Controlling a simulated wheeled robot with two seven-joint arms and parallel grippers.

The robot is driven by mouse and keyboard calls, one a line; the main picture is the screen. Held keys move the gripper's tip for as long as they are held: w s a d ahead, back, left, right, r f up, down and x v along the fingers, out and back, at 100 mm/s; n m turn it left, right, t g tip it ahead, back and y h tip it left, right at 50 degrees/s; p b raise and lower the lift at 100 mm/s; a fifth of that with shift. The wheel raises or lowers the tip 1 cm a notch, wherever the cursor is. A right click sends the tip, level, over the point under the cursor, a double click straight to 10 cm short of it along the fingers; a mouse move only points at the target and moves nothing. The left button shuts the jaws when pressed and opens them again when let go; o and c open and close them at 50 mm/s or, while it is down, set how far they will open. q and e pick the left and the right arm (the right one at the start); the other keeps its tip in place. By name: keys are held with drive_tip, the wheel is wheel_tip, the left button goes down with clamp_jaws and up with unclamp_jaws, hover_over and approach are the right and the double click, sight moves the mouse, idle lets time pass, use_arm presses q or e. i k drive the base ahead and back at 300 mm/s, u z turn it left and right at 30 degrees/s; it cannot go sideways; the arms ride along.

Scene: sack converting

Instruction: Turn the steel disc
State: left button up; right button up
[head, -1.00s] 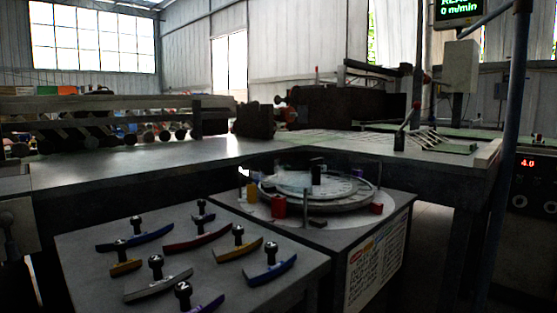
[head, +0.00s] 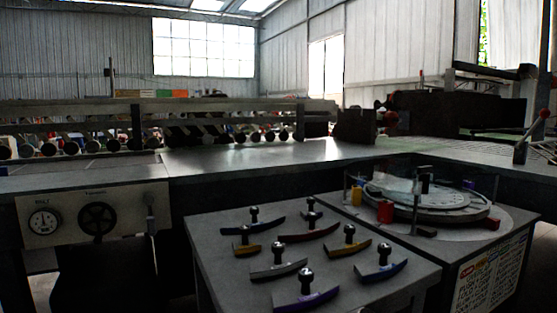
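The steel disc (head: 407,191) lies flat on a round pale plate on top of a dark stand at the right of the head view. A dark upright knob (head: 425,184) stands on the disc. A red block (head: 385,212) and a yellow block (head: 356,196) stand at the disc's near and left edges. Another red piece (head: 491,223) sits at its right edge. Thin posts rise around the disc. Neither of my grippers shows in the head view.
A grey table (head: 220,226) left of the stand holds several curved coloured pieces with black knobs. A panel (head: 95,216) with a gauge and a handwheel is at the left. A long grey bench (head: 260,157) runs behind. A printed sign (head: 490,272) is on the stand's front.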

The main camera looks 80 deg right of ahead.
sight(455, 204)
drive_tip(key=u, duration=0.15)
drive_tip(key=k, duration=2.05)
drive_tip(key=z, duration=1.3)
